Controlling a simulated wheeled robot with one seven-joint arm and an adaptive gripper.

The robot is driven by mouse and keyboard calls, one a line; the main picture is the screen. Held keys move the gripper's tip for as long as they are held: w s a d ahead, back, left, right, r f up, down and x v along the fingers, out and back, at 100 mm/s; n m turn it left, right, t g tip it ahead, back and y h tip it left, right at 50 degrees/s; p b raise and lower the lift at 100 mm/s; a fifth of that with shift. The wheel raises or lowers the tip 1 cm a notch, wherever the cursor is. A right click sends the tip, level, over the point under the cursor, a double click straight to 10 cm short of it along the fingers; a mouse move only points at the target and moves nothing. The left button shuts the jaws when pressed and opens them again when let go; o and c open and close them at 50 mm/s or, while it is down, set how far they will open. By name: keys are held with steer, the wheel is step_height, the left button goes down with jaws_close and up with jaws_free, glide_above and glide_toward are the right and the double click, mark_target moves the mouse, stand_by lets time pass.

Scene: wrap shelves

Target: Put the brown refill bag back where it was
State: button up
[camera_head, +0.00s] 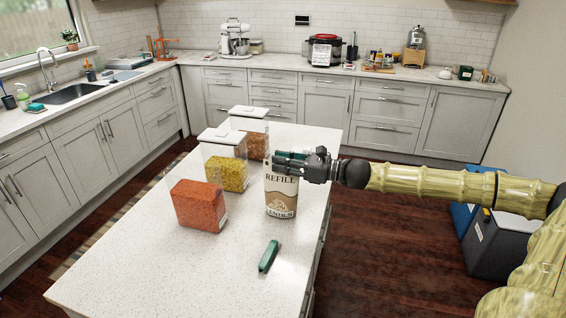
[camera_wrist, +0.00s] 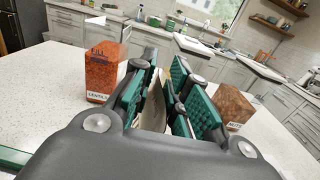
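The brown and white refill bag (camera_head: 281,198) is upright over the right side of the white island top, its label facing the head camera. My gripper (camera_head: 289,162) reaches in from the right at the bag's top, with one finger in front and one behind. In the wrist view the bag (camera_wrist: 153,112) shows edge-on between the green finger pads, and the fingers look closed on it. The fingers hide part of its top edge. Whether its base touches the island top or hangs just above it, I cannot tell.
Clear containers with orange (camera_head: 198,204), yellow (camera_head: 226,172) and brown (camera_head: 251,139) contents stand left of and behind the bag. A green-handled tool (camera_head: 268,256) lies in front. The island top (camera_head: 150,275) is bare at the front left.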

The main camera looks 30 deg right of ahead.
steer(key=shift+d, duration=0.1)
steer(key=shift+r, duration=0.15)
steer(key=shift+s+d+r+p, duration=0.15)
steer(key=shift+s+d+p, duration=0.25)
steer(key=shift+p, duration=0.3)
steer(key=p+v, duration=0.3)
steer(key=v, duration=0.8)
